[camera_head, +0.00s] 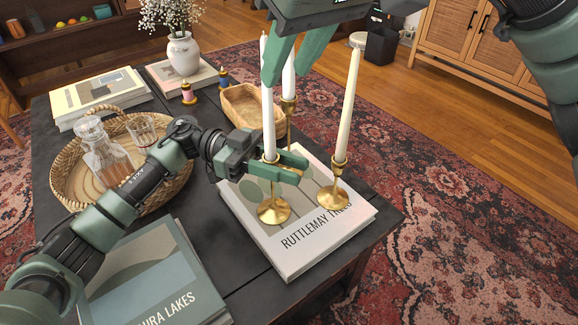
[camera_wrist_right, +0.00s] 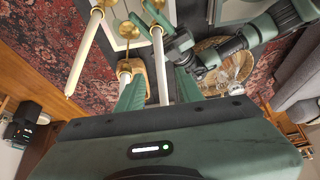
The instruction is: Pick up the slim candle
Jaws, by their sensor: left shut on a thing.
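Three slim candles stand in brass holders around a book on the dark table. The front-left white candle (camera_head: 268,125) stands in its brass holder (camera_head: 274,210). My left gripper (camera_head: 290,167) is shut around its lower end, just at the holder's top; whether it touches candle or holder cup is hard to tell. A second white candle (camera_head: 288,78) stands behind, and a cream candle (camera_head: 348,105) leans slightly at the right. My right gripper (camera_head: 293,65) is open above, its fingers spread near the candle tops. The right wrist view shows its open fingers (camera_wrist_right: 158,92) around the candles.
The book "Ruttlemay Trees" (camera_head: 310,250) lies beneath the holders. A wooden bowl (camera_head: 240,103) is behind. A wicker tray (camera_head: 65,180) with a glass decanter (camera_head: 103,155) stands left. A flower vase (camera_head: 183,55) and more books (camera_head: 155,280) take up other parts of the table.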

